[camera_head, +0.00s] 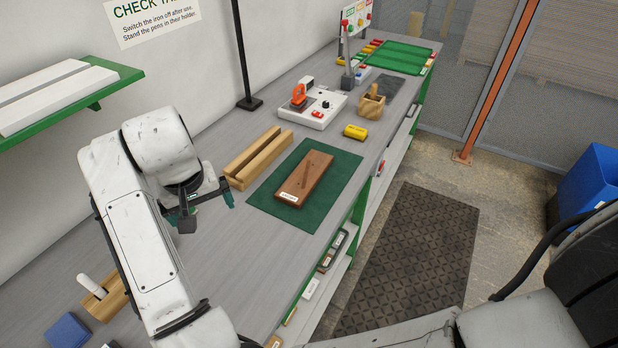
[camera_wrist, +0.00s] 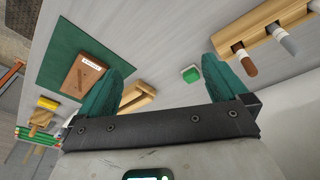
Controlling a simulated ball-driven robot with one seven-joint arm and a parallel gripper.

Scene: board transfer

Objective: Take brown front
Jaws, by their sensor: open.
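A brown wooden board (camera_head: 304,178) with a white label lies flat on a dark green mat (camera_head: 262,203). In the wrist view the board (camera_wrist: 83,75) is to the left of my gripper, apart from it. My gripper (camera_wrist: 165,66) is open, its two green fingers spread, with nothing between them. In the head view my gripper (camera_head: 200,208) hangs over the bench, left of the mat. A brown-handled pen (camera_wrist: 245,62) sits in a wooden holder (camera_wrist: 262,30) at the upper right of the wrist view, beside a grey one (camera_wrist: 287,43).
A slotted wooden stand (camera_head: 258,157) lies beside the mat. A soldering station (camera_head: 312,108), a yellow object (camera_head: 355,132) and a small wooden box (camera_head: 371,104) stand farther along. My arm hides part of the near bench.

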